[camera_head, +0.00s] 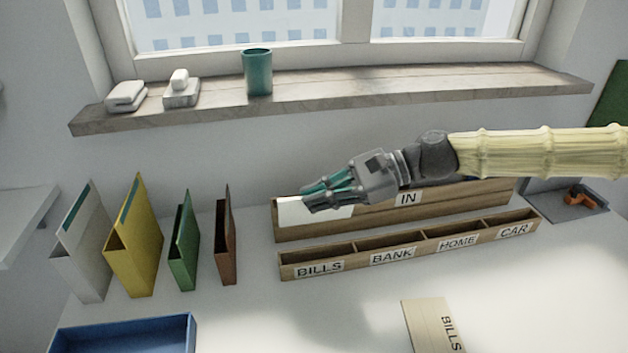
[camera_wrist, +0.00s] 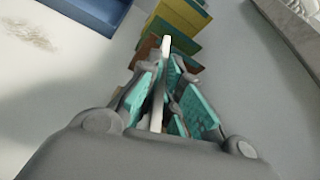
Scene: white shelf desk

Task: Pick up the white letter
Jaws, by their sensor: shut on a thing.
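The white letter (camera_head: 289,211) shows at the left end of the wooden IN box (camera_head: 430,203), partly hidden behind my gripper. My gripper (camera_head: 312,199) is shut on the letter, reaching in from the right. In the wrist view the letter (camera_wrist: 165,50) is a thin white edge standing between the teal fingers of my gripper (camera_wrist: 164,85). In the head view I cannot tell whether the letter's lower edge is still inside the box.
A low wooden sorter (camera_head: 345,258) labelled BILLS, BANK, HOME and CAR stands in front. Several upright folders (camera_head: 135,245) stand left. A blue tray (camera_head: 125,338) and a BILLS envelope (camera_head: 425,322) lie nearer. The windowsill (camera_head: 330,90) is behind.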

